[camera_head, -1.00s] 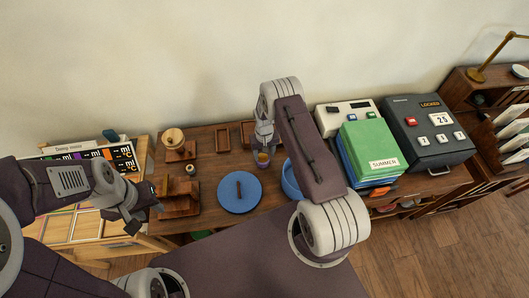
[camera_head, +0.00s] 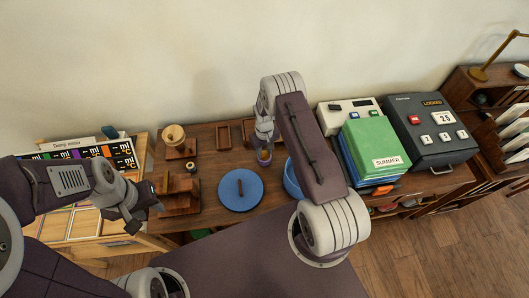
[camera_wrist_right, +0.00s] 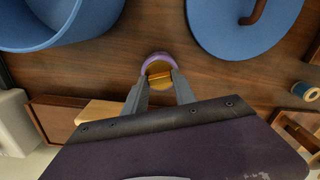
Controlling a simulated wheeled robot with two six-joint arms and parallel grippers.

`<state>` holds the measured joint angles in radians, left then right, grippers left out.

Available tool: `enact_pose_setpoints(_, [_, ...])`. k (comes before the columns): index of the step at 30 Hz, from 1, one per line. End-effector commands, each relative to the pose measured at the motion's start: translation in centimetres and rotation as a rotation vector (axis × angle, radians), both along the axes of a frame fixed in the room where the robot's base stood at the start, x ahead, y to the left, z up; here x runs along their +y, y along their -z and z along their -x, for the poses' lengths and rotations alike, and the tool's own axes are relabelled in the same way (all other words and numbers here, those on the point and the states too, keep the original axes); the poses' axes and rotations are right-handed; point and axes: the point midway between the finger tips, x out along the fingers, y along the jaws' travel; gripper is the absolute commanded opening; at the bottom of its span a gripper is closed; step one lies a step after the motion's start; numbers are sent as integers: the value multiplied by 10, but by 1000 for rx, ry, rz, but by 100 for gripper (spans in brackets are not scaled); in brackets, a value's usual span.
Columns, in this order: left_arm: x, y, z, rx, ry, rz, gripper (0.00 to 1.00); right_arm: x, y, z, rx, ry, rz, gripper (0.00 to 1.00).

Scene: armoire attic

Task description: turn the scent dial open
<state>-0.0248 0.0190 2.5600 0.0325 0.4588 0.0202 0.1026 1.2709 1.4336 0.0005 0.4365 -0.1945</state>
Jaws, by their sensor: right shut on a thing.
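The scent dial (camera_head: 264,161) appears to be the small round piece with a purple rim and an amber middle on the wooden tabletop. It shows more clearly in the right wrist view (camera_wrist_right: 156,63), with a flat raised bar across its middle. My right gripper (camera_head: 264,147) reaches down onto it from above. In the right wrist view its two fingers (camera_wrist_right: 159,78) are shut on the bar, and hide part of the dial. My left gripper (camera_head: 143,217) hangs by the left front edge of the table, away from the dial; its fingers are too small to read.
A blue round lid (camera_head: 232,202) and a blue tub (camera_wrist_right: 60,30) flank the dial. Wooden trays (camera_head: 223,138) lie behind. Stacked green folders (camera_head: 373,143) and a dark keypad box (camera_head: 430,145) marked LOCKED stand on the right. A wooden spool stand (camera_head: 175,150) is at left.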

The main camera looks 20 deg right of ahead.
Motion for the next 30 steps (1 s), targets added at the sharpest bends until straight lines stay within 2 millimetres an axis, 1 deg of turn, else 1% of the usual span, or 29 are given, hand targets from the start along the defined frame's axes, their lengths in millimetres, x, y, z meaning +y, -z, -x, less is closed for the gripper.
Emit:
enact_pose_setpoints(1, [0, 5, 0, 0, 0, 0, 36, 0, 3, 0, 0, -30, 0, 0])
enact_pose_setpoints(3, [0, 8, 0, 0, 0, 0, 36, 0, 3, 0, 1, -78, 0, 0])
enact_pose_setpoints(9, [0, 15, 0, 0, 0, 0, 36, 0, 2, 1, 2, -191, 0, 0])
enact_pose_setpoints(15, [0, 18, 0, 0, 0, 0, 36, 0, 1, 1, 2, -263, 0, 0])
enact_pose_setpoints(30, [0, 19, 0, 0, 0, 0, 36, 0, 0, 0, 1, -293, 0, 0])
